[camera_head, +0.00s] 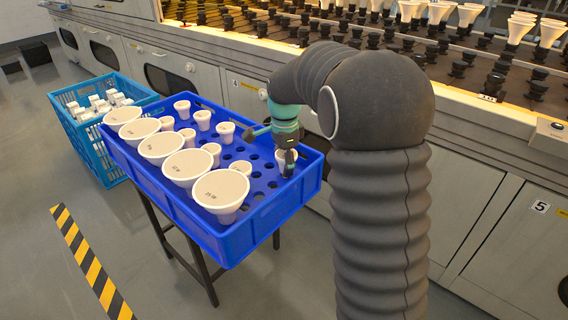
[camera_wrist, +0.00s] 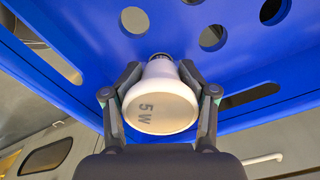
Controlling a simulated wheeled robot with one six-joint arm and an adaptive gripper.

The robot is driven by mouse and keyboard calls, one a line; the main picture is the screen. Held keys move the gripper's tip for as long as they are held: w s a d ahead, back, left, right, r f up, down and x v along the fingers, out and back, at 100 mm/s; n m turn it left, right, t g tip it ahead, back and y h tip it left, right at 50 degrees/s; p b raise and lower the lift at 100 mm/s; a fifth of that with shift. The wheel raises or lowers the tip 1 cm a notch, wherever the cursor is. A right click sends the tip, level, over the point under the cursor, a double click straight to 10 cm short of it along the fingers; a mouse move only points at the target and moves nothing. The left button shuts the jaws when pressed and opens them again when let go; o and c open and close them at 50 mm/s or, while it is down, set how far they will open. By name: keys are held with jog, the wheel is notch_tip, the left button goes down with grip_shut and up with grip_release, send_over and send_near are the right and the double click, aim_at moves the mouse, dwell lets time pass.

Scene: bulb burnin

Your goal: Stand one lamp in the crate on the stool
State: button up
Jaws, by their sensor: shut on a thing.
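The blue crate (camera_head: 262,222) stands on a dark-legged stool (camera_head: 204,270) in the head view. It holds several white lamps, large ones along the front side and smaller ones behind. My gripper (camera_head: 288,160) is low inside the crate's right end. In the wrist view my gripper (camera_wrist: 160,98) is shut on a white lamp marked 5 W (camera_wrist: 161,98), one finger on each side. The lamp's wide face is toward the wrist camera and its narrow end points at the holed crate floor (camera_wrist: 100,30). Whether its base sits in a hole is hidden by the lamp itself.
Empty holes (camera_head: 258,197) show around the gripper in the crate. A lighter blue basket (camera_head: 92,150) with white items stands on the floor at left. A long rack (camera_head: 440,60) with black sockets and some lamps runs along the back, above grey cabinets (camera_head: 480,190).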

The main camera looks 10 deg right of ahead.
jog(key=shift+f+b, duration=0.35)
jog(key=shift+f, duration=0.45)
jog(key=o, duration=1.3)
jog(key=shift+o, duration=0.2)
jog(key=shift+r, duration=0.15)
notch_tip(320, 180, up, 12)
jog(key=shift+f, duration=0.1)
